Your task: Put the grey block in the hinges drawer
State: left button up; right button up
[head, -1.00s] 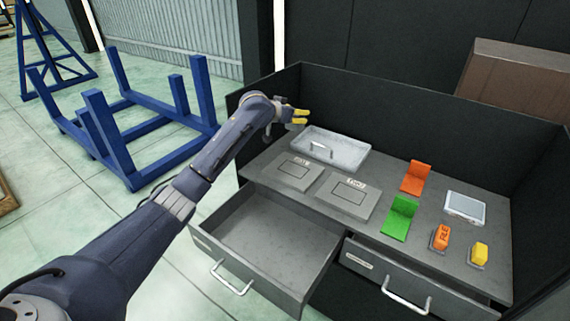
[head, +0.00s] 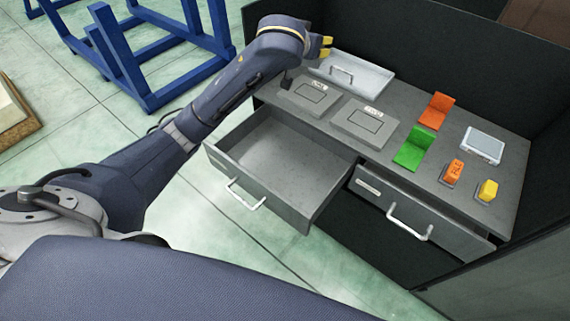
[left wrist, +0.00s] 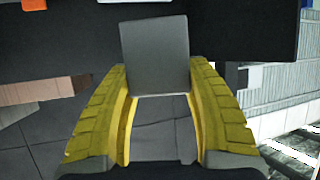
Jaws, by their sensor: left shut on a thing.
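My left gripper (head: 326,46) is at the back left of the workbench, by the far left corner of the metal tray. Its yellow fingers are shut on the grey block (left wrist: 157,55), which shows between the fingertips in the left wrist view. In the head view I cannot make out the block. The left drawer (head: 245,179) is pulled well out, and its visible inside looks empty. The right drawer (head: 390,203) has a label too small to read and is at most slightly out. I cannot tell from lettering which is the hinges drawer. My right gripper is not in view.
On the worktop are a metal tray (head: 372,82) with a handle-like piece, two grey labelled plates (head: 309,95), orange (head: 437,110) and green (head: 415,146) brackets, a white box (head: 482,146), and orange (head: 453,170) and yellow (head: 488,190) pieces. Dark walls stand behind and at right.

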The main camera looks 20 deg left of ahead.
pick_arm(q)
jog(key=s+f, duration=0.2)
jog(key=s, duration=0.2)
jog(key=n+g+y, duration=0.9)
jog(key=n+y, duration=0.3)
jog(key=n, duration=0.3)
send_over(277, 171)
notch_tip(277, 171, down, 45)
jog(key=shift+d+r, duration=0.1)
jog(key=shift+r, duration=0.1)
jog(key=shift+s+f, duration=0.1)
jog(key=o, duration=1.2)
